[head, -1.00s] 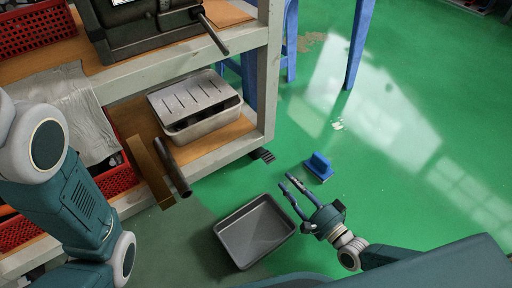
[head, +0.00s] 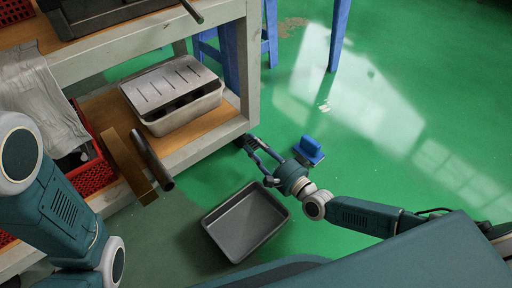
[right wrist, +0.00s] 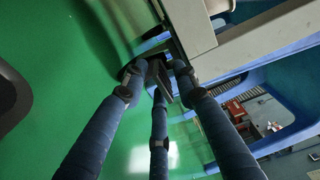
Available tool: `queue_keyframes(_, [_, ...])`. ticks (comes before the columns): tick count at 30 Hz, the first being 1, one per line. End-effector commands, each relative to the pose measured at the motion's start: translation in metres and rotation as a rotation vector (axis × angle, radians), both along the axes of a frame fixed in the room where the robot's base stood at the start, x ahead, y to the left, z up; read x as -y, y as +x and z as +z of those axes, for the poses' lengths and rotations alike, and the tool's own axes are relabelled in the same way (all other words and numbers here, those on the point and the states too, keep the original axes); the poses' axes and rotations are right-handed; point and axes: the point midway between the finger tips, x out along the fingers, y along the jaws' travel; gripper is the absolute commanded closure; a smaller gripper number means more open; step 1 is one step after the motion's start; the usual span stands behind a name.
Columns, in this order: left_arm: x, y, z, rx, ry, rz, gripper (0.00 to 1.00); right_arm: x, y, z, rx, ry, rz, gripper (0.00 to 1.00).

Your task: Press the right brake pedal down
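The right brake pedal (head: 240,141) is a small dark part at the foot of the cart's near right leg, low by the green floor. It is partly hidden by my right gripper (head: 259,164). The gripper's fingers are spread, with one fingertip at or just in front of the pedal; I cannot tell whether they touch. In the right wrist view, the dark pedal (right wrist: 160,76) sits just beyond and between the tips of the blue fingers. My left arm shows at the left, but its gripper is out of view.
The cart (head: 228,135) has wooden shelves with a slotted metal box (head: 172,95) and a dark pipe (head: 152,158). A grey tray (head: 246,222) lies on the floor below the gripper. A blue brush-like block (head: 309,150) lies right of it. Open floor extends right.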

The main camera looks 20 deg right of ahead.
Motion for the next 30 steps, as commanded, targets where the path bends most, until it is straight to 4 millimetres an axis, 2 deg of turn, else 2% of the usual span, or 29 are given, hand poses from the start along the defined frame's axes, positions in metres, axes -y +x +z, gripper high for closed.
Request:
queue_keyframes(5, [0.0001, -0.0002, 0.0004, 0.0, 0.0, 0.0, 0.71, 0.0001, 0.0, 0.0002, 0.0, 0.0, 0.0, 0.71])
queue_keyframes(10, [0.0001, -0.0002, 0.0004, 0.0, 0.0, 0.0, 0.71, 0.0003, -0.0001, 0.0001, 0.0, 0.0, -0.001, 1.0])
queue_keyframes(30, [0.0, 0.0001, 0.0026, 0.0, 0.0, 0.0, 0.71, 0.0018, 0.0013, -0.0063, 0.113, 0.048, -0.003, 1.0])
